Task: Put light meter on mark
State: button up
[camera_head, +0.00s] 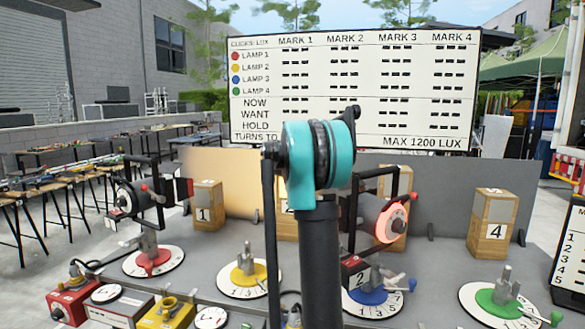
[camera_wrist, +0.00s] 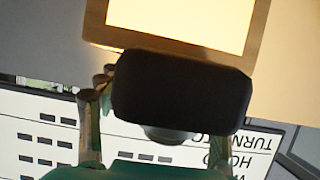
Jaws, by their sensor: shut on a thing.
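In the wrist view my gripper (camera_wrist: 163,112) is shut on the light meter (camera_wrist: 180,88), a black rounded body with a pale dome on its lower side. The meter lies close to a wooden block (camera_wrist: 262,25) with a bright lit face; any gap between them is unclear. In the head view, numbered wooden blocks stand behind the lamps: mark 1 (camera_head: 208,192) at left, mark 4 (camera_head: 493,212) at right. My arm and the lamps partly cover the blocks between. My gripper and the meter are hidden behind my arm there.
A lamp stands on the red dial (camera_head: 153,262); another, with a glowing orange face (camera_head: 390,224), stands near the blue dial (camera_head: 378,300). A score board (camera_head: 350,85) rises behind the grey wall (camera_head: 345,180).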

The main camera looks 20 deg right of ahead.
jog(key=o, duration=1.6)
jog(key=v, duration=1.2)
jog(key=shift+a, duration=0.1)
